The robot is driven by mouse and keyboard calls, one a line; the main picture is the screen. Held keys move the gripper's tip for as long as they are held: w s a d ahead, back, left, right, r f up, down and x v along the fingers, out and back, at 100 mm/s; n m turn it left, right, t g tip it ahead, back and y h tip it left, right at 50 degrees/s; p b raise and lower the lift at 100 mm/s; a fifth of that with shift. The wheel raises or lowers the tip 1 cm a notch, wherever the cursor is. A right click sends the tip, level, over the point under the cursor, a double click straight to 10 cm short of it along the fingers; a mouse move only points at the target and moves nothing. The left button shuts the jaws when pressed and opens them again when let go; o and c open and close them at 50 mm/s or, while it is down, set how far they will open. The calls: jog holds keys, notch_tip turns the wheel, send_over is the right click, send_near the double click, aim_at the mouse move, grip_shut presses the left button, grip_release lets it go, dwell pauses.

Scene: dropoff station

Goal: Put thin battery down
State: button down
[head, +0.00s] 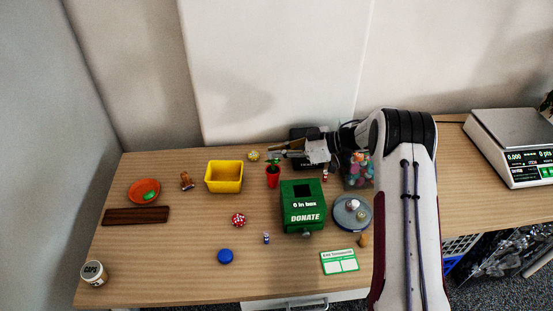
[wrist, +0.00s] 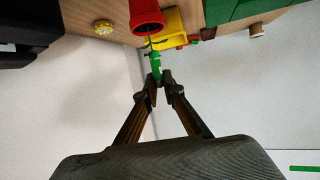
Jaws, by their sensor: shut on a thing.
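My gripper (head: 277,152) reaches left from the arm, above the red pot (head: 272,176) at the back of the table. In the wrist view my gripper (wrist: 160,80) has its fingertips closed together on a thin green thing, which looks like the plant (wrist: 155,62) of the red pot (wrist: 147,14). Green leaves (head: 274,159) show just under the fingertips in the head view. I cannot make out a battery between the fingers. A small upright cylinder (head: 266,238), possibly a battery, stands in the front middle of the table.
A yellow bin (head: 224,188) stands left of the pot, a green donation box (head: 303,222) to its right. A round grey tray (head: 367,221) holds small items. An orange bowl (head: 133,197) and dark board (head: 115,216) lie at left.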

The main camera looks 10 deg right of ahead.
aim_at(277, 163)
jog(key=shift+f, duration=1.55)
jog(key=shift+f, duration=0.1)
jog(key=c, duration=2.2)
grip_release()
jog(key=shift+o, duration=0.2)
jog(key=v, duration=1.2)
